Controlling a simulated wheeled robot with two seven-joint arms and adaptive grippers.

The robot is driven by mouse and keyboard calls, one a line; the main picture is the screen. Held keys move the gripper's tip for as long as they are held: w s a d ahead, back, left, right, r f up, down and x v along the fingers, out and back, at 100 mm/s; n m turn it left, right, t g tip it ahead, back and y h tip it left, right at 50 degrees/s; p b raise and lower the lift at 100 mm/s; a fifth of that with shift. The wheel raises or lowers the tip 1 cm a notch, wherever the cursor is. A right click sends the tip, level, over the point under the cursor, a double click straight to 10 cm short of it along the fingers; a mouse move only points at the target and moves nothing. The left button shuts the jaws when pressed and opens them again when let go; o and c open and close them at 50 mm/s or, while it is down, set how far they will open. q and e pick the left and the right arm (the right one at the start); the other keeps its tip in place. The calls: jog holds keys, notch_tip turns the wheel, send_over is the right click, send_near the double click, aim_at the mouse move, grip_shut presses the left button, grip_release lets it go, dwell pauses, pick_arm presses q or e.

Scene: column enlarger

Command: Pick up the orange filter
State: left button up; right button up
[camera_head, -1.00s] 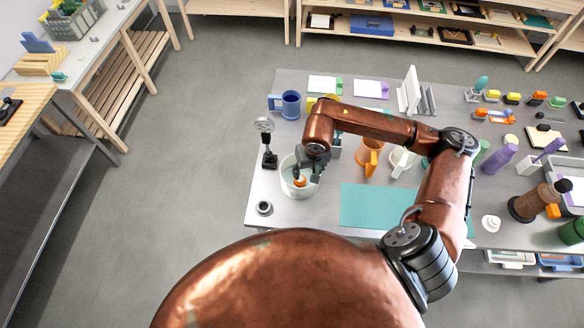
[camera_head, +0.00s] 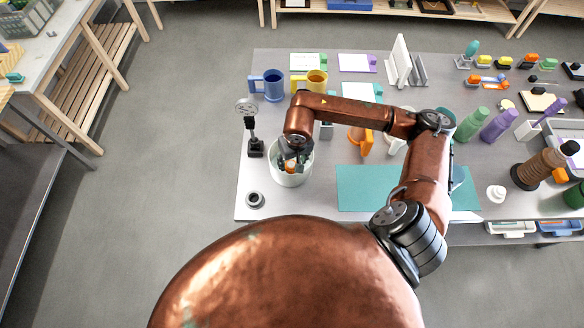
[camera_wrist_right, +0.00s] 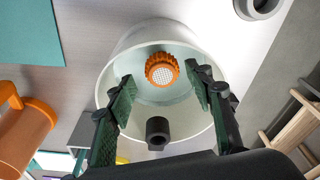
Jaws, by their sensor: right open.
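The orange filter (camera_wrist_right: 162,70) is a ribbed orange ring with a pale mesh face, lying inside a white round bowl (camera_wrist_right: 200,132). In the head view the filter (camera_head: 291,166) shows as a small orange spot in the bowl (camera_head: 288,181). My right gripper (camera_wrist_right: 160,87) is open, its two dark green pads on either side of the filter in the wrist view, with gaps to it. In the head view my right gripper (camera_head: 292,158) points down over the bowl and partly hides its inside. My left gripper is not in view.
A dark cylinder (camera_wrist_right: 157,130) shows near the bowl's rim; I cannot tell whether it is inside. A black stand (camera_head: 256,148) is left of the bowl, a grey ring (camera_head: 255,200) nearer. A teal mat (camera_head: 365,190) and orange mug (camera_head: 361,141) are right.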

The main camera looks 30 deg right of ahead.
aim_at(292, 165)
jog(key=f+p, duration=0.1)
jog(key=f, duration=0.1)
jog(key=w+f, duration=0.1)
jog(key=f, duration=0.2)
jog(key=shift+w+f+p, duration=0.1)
jog(key=shift+w+p, duration=0.05)
jog(key=shift+p, duration=0.25)
jog(key=shift+w+f, duration=0.1)
jog(key=shift+f, duration=0.25)
jog(key=shift+c, duration=0.3)
jog(key=c, duration=1.2)
